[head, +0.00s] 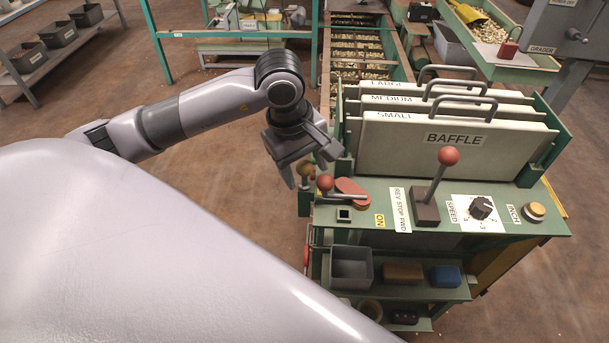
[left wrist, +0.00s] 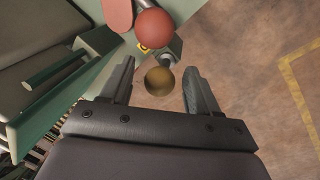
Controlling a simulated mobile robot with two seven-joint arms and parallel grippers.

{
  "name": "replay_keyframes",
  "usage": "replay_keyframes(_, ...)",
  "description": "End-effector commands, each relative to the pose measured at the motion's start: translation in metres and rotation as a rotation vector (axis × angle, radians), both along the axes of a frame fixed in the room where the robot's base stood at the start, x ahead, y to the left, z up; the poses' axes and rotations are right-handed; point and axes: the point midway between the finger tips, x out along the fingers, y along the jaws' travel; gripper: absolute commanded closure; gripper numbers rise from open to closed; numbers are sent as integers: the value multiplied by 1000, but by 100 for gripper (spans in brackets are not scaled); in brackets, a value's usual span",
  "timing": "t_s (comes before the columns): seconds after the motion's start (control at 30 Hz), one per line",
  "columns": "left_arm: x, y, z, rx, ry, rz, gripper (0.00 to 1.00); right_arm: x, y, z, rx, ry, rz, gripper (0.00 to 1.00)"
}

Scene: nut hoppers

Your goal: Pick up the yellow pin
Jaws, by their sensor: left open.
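The yellow pin shows as a dull yellow ball knob (head: 305,169) at the left end of the green control panel (head: 370,222). In the left wrist view its round head (left wrist: 159,81) lies between the two fingers, with its shaft mostly hidden beneath it. My left gripper (head: 308,168) points down over the pin from the left. In the left wrist view the gripper (left wrist: 159,70) is open, with a finger on each side of the knob and visible gaps. I cannot tell how far the fingertips reach down past the knob. My right gripper is not in view.
A red-knobbed lever (head: 325,183) stands close beside the pin; its red ball (left wrist: 154,28) is just beyond the fingers. Baffle plates (head: 455,146) with handles rise behind the panel. A taller red-knobbed lever (head: 448,156) stands farther right. Open floor (head: 225,170) lies left.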

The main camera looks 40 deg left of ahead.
Motion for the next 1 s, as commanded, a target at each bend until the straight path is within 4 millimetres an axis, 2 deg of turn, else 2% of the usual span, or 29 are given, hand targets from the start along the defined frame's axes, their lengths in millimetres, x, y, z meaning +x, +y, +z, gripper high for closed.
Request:
replay_keyframes(0.27,1,0,-4,0,0,0,39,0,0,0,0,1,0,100)
replay_keyframes(0.4,1,0,-3,0,-1,0,85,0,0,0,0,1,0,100)
replay_keyframes(0.43,1,0,-3,0,-1,0,95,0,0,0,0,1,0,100)
replay_keyframes(0.47,1,0,-3,0,-1,0,98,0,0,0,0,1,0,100)
replay_keyframes(0.77,1,0,-2,-1,-2,0,99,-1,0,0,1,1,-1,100)
replay_keyframes(1.0,2,0,14,-1,-5,-1,99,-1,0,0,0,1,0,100)
